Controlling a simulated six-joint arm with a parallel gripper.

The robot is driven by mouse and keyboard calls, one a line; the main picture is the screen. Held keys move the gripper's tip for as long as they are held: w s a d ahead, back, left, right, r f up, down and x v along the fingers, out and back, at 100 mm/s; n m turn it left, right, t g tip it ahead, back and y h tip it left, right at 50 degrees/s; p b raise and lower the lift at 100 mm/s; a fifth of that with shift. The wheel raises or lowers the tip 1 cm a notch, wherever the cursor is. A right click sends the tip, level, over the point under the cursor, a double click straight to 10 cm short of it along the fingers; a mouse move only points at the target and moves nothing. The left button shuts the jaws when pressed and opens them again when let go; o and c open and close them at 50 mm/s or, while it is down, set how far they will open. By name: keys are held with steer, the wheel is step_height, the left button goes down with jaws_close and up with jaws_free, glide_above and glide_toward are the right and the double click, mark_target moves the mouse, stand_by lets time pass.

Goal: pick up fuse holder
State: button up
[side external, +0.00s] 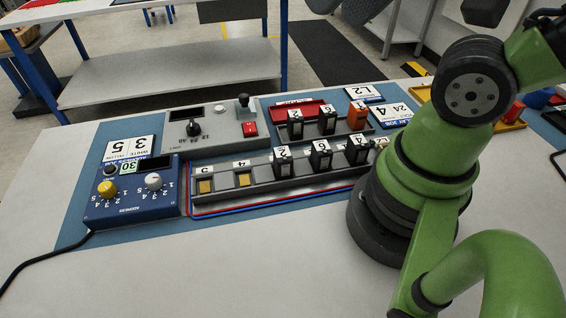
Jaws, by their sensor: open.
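Several black fuse holders with white number labels stand upright on a grey rail in the middle of the side external view. One fuse holder (283,164) is at the left of that row, one fuse holder (320,157) beside it, and another fuse holder (357,151) further right. Behind them stand two more black fuse holders, one on the left (295,127) and one on the right (327,122), and an orange holder (357,117). The rail's left end (225,184) has two empty slots with yellowish contacts. My gripper is outside the picture; my green arm hides the rail's right end.
A blue box with knobs (130,200) stands at the left with a black cable. A grey control panel (200,133) with a lever and red switch is behind the rail. The white table front (230,270) is clear.

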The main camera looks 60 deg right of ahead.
steer(key=shift+w, duration=0.1)
steer(key=m+g+h, duration=0.2)
steer(key=m+g, duration=0.2)
steer(key=g, duration=0.2)
glide_above(283, 154)
step_height(283, 154, down, 15)
steer(key=shift+m+g, duration=0.5)
steer(key=shift+g, duration=0.1)
step_height(283, 154, down, 6)
steer(key=shift+w+d+f, duration=0.1)
steer(key=shift+d, duration=0.05)
steer(key=shift+f, duration=3.1)
steer(key=c, duration=1)
